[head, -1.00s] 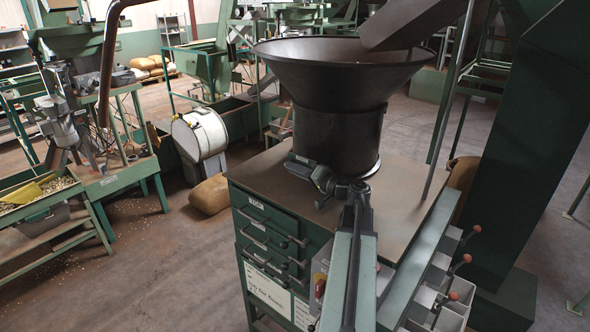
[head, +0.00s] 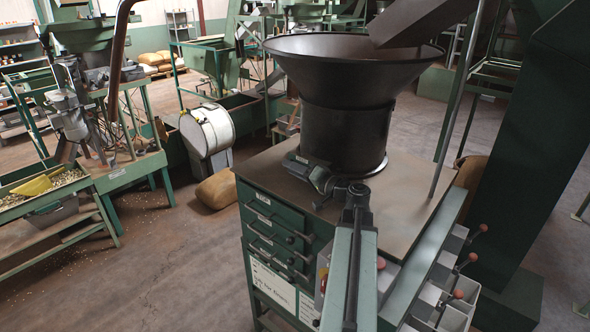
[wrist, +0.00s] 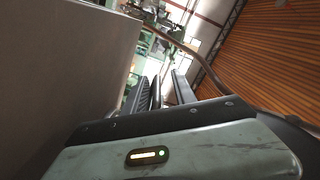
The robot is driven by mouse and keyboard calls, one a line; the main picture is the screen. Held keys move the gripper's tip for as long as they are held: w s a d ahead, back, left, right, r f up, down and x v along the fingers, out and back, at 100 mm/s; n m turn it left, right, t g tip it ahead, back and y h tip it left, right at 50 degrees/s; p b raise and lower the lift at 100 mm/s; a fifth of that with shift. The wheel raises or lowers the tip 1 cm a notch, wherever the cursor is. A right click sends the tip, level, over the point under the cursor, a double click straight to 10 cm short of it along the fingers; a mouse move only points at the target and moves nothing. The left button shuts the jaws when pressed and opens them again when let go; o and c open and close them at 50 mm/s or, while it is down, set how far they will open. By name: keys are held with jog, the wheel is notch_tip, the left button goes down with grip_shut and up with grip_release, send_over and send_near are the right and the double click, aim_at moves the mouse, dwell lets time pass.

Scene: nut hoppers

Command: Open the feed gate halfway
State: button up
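A dark funnel-shaped hopper (head: 345,130) stands on a green cabinet with a brown top. My gripper (head: 297,160) is just in front of the hopper's lower drum, at its left side, over the cabinet top and pointing left. A large grey-brown surface (wrist: 65,60) fills the left of that view, close to the fingers. I cannot make out a feed gate in either view. Whether the fingers touch the hopper cannot be told.
The cabinet (head: 275,235) has several drawers with bar handles. Levers with red knobs (head: 472,257) line its right side. A chute (head: 410,20) hangs over the hopper. A white drum (head: 206,130), a sack (head: 215,190) and a sorting table (head: 50,200) stand left, with bare floor between.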

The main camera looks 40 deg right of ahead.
jog(key=shift+d+f, duration=0.1)
jog(key=shift+d, duration=0.05)
jog(key=s, duration=0.8)
jog(key=shift+d, duration=0.3)
jog(key=shift+w, duration=0.1)
jog(key=shift+w, duration=0.1)
